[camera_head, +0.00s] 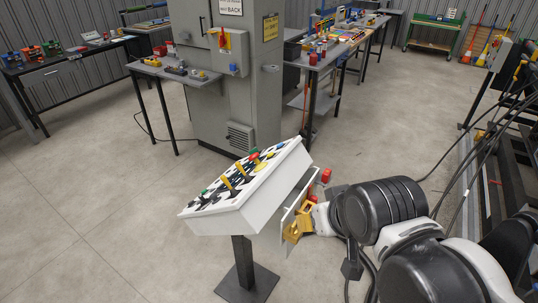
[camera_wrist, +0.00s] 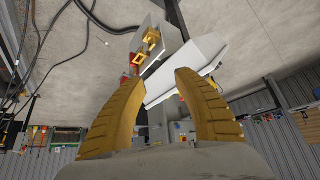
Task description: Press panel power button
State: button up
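The white control panel (camera_head: 262,212) stands on a dark post with a square foot, its sloped top facing up. The top carries yellow levers (camera_head: 229,184), black controls, a red button (camera_head: 254,155) and a green button (camera_head: 205,191). I cannot tell which is the power button. The panel (camera_wrist: 180,72) and the side box (camera_wrist: 156,25) show beyond the fingertips.
A red part (camera_head: 326,175) is on the side box, close to my gripper. A grey cabinet (camera_head: 232,100) with a side shelf stands behind the panel. Workbenches line the back. Cables and a dark frame (camera_head: 510,150) are at right. The floor left of the panel is clear.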

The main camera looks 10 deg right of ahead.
grip_shut()
dwell(1.3)
